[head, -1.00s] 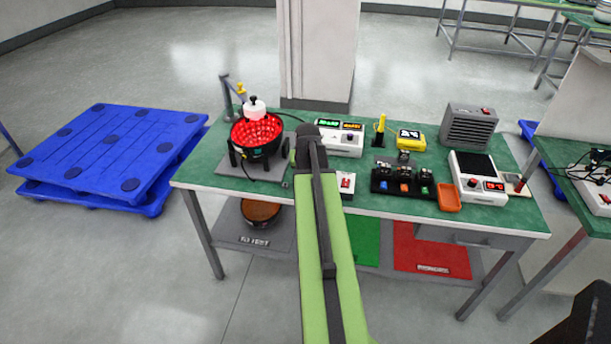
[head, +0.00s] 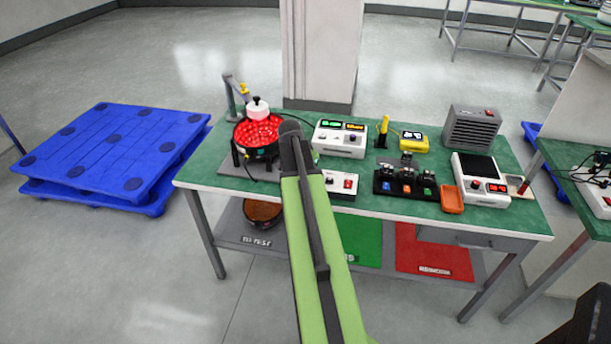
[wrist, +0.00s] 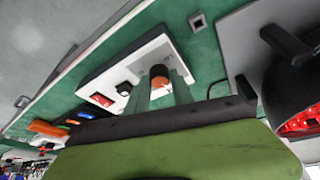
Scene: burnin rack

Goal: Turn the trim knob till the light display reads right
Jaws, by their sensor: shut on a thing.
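A small white control box with a red switch (head: 347,183) stands at the table's front edge, partly behind my arm. The wrist view shows this box (wrist: 118,73) with its red switch, a black knob (wrist: 124,88) and an orange-topped trim knob (wrist: 159,76). My gripper (wrist: 163,85) is shut on the orange-topped knob, a finger on each side. In the head view my arm hides the knob and the fingers. A round black fixture (head: 256,152) is filled with glowing red lights. A white instrument (head: 340,140) behind has lit green and orange displays, too small to read.
A black block with coloured buttons (head: 405,184), an orange tray (head: 452,199) and a white device with a red readout (head: 480,180) stand to the right. A grey heater-like box (head: 470,128) is at the back right. Blue pallets (head: 115,150) lie left of the table.

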